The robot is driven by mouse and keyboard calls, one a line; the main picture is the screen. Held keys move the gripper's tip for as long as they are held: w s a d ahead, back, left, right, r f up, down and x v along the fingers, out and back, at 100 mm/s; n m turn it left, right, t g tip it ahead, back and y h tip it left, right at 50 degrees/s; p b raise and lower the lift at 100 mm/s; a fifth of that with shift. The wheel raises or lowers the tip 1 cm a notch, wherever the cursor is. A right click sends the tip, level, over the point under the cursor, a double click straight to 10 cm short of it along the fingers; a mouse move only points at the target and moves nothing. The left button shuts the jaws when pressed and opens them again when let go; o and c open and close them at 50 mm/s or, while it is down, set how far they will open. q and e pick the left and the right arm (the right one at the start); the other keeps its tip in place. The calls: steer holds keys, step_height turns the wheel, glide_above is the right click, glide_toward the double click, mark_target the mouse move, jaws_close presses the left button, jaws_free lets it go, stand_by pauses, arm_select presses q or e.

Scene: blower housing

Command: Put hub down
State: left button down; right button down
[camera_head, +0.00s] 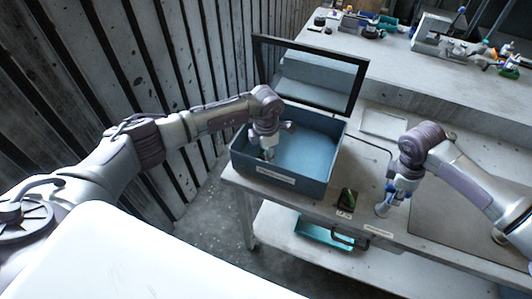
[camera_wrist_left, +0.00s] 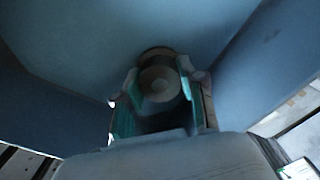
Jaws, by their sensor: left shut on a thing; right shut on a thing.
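My left gripper (camera_head: 267,150) reaches down into the blue open box (camera_head: 265,179) on the bench, near its left end. In the left wrist view, the fingers (camera_wrist_left: 158,95) are shut on the hub (camera_wrist_left: 160,84), a round, brownish-grey stepped piece. The hub is just above or on the box floor; I cannot tell if it touches. In the head view the hub is mostly hidden by the gripper. My right gripper (camera_head: 390,196) is low over the bench's front part, shut on a small pale part (camera_head: 382,210) that is mostly hidden.
The box's dark-framed lid (camera_head: 357,90) stands open at the back. A pale flat tray (camera_head: 384,124) lies to the right. Tools and vises (camera_head: 440,35) crowd the back bench. The box's right half is empty.

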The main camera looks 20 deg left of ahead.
arm_select(q)
steer(key=shift+f, duration=0.1)
steer(key=c, duration=0.7)
jaws_free()
step_height(320, 180, up, 12)
steer(key=shift+r, duration=0.15)
